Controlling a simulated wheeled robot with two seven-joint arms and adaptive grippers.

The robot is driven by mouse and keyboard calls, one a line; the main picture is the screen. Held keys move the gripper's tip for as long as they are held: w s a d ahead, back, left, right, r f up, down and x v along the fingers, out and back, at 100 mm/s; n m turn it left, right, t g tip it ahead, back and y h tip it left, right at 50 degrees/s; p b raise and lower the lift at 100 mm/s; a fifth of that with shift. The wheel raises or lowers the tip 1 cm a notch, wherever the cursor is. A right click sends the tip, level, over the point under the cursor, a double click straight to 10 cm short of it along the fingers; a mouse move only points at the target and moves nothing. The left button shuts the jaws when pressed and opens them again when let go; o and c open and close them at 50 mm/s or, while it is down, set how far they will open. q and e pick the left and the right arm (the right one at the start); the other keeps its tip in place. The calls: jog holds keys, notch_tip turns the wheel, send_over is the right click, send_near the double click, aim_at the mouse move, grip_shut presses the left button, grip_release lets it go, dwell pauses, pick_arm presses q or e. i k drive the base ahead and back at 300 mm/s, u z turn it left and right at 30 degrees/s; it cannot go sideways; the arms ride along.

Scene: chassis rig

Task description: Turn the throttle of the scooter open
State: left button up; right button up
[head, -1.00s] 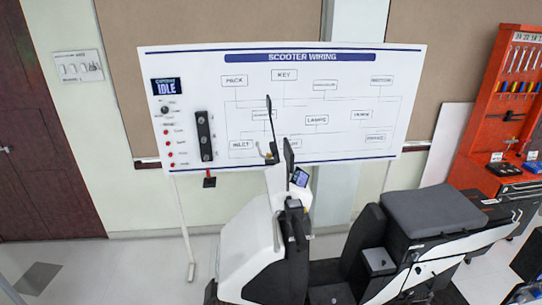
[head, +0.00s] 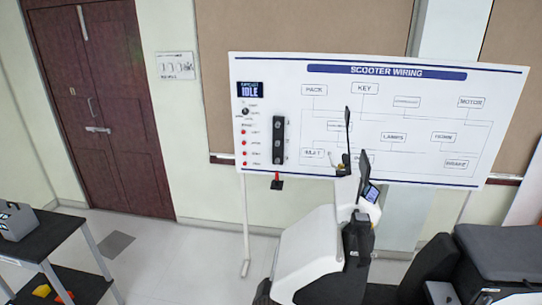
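The white and black scooter (head: 308,252) stands at the lower right, cut off by the bottom and right edges. Its handlebar area rises in front of the wiring board, with tall dark mirrors (head: 348,128) and a small lit display (head: 371,193). A small lever-like part (head: 336,163) shows at the handlebar's left. The throttle grip cannot be made out clearly. Neither of my grippers is in view.
The scooter wiring board (head: 400,125), whose small screen (head: 250,90) reads IDLE, stands behind the scooter. A dark cart (head: 75,285) with a grey box (head: 18,222) is at the lower left. Open floor (head: 180,265) lies between cart and scooter. A brown door (head: 100,120) is behind.

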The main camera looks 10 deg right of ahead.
aim_at(344, 156)
jog(key=u, duration=1.25)
jog(key=i, duration=3.35)
jog(key=z, duration=3.4)
